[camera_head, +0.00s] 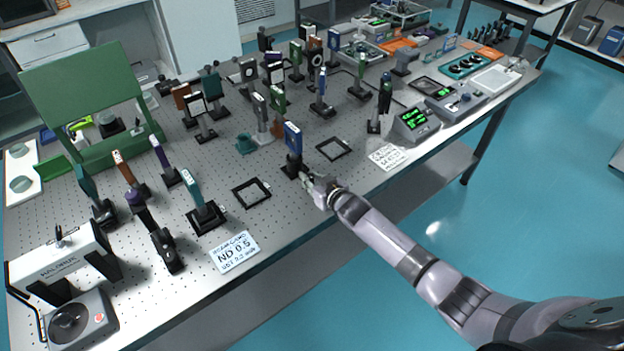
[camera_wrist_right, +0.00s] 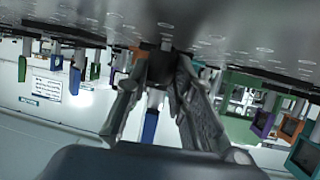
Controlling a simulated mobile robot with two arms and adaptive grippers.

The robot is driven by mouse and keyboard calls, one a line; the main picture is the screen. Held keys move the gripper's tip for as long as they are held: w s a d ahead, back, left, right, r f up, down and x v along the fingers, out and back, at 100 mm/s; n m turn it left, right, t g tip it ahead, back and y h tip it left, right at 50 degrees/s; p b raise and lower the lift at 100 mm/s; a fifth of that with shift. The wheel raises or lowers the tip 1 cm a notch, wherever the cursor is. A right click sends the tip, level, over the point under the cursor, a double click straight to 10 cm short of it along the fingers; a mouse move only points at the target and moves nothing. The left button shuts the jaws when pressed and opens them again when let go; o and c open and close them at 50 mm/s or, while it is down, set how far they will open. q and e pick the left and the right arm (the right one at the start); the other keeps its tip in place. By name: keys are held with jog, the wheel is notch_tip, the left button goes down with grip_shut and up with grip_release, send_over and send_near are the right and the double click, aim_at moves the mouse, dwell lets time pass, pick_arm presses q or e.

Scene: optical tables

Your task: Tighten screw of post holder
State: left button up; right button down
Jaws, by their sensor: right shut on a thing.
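A post holder (camera_head: 294,164) with a black base stands upright near the front edge of the table, carrying a blue plate-shaped optic (camera_head: 293,137). My right gripper (camera_head: 311,184) reaches it low from the front right, just above the table top. In the right wrist view, which is upside down, the gripper's fingers (camera_wrist_right: 158,72) close in on both sides of the dark post holder (camera_wrist_right: 154,66). The blue optic (camera_wrist_right: 150,125) hangs below it there. The screw is too small or hidden between the fingertips to make out. My left gripper is in neither view.
Empty black square frames lie flat on the left (camera_head: 251,193) and right (camera_head: 333,149) of the post holder. A label card reading ND 0.5 (camera_head: 235,252) lies at the front edge. Several mounted optics crowd the table behind. A meter with green digits (camera_head: 415,122) stands to the right.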

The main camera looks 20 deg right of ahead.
jog(key=shift+r, duration=0.1)
jog(key=shift+w+r+n+y, duration=0.1)
jog(key=shift+n+y, duration=0.3)
jog(key=shift+n+g+y, duration=0.3)
jog(key=shift+n+y, duration=0.1)
jog(key=shift+w+a+r+n+y+b, duration=0.1)
jog(key=shift+n+y+b, duration=0.5)
jog(key=shift+b, duration=0.5)
jog(key=shift+g+y+b, duration=0.4)
jog(key=shift+b, duration=0.1)
jog(key=c, duration=1.4)
grip_release()
jog(key=shift+f, duration=0.2)
jog(key=shift+d, duration=0.25)
